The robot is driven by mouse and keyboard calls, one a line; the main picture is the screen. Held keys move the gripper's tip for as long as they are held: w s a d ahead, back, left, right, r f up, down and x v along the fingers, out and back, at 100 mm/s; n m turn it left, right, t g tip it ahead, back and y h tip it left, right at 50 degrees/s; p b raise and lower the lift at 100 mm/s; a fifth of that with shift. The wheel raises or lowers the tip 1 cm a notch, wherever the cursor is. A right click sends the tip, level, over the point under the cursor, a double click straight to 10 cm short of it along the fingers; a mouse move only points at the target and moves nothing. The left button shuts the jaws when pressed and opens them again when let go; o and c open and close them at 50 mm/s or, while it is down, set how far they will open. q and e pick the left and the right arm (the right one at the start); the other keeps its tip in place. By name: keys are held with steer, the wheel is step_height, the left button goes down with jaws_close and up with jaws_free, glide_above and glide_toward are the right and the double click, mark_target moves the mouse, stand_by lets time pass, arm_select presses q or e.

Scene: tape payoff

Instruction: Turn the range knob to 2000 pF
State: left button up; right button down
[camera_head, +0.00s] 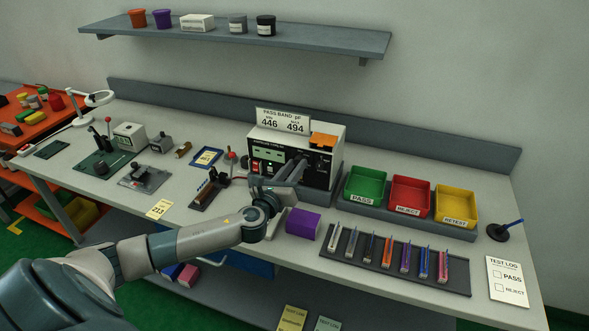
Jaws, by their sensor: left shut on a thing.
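The meter (325,137) is a white box with a dark front panel, standing at the back middle of the bench. Its panel has a small green display (267,153) and red parts at the lower left. My left gripper (299,165) reaches the front panel and is shut at the panel's middle, where a knob would be. Its fingers and wrist hide the range knob, so its pointer and markings cannot be read. My right gripper is not in view.
A sign (283,121) reading pass band, 446 and 494, stands on the meter. Green (365,199), red (408,210) and yellow (453,220) bins stand to the right.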

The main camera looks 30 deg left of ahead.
arm_select(q)
steer(key=shift+n+t+y+b, duration=0.45)
steer(key=shift+n+b, duration=2.35)
steer(key=shift+n, duration=3)
steer(key=o, duration=1.1)
steer(key=shift+c, duration=0.2)
steer(key=shift+d+f, duration=0.1)
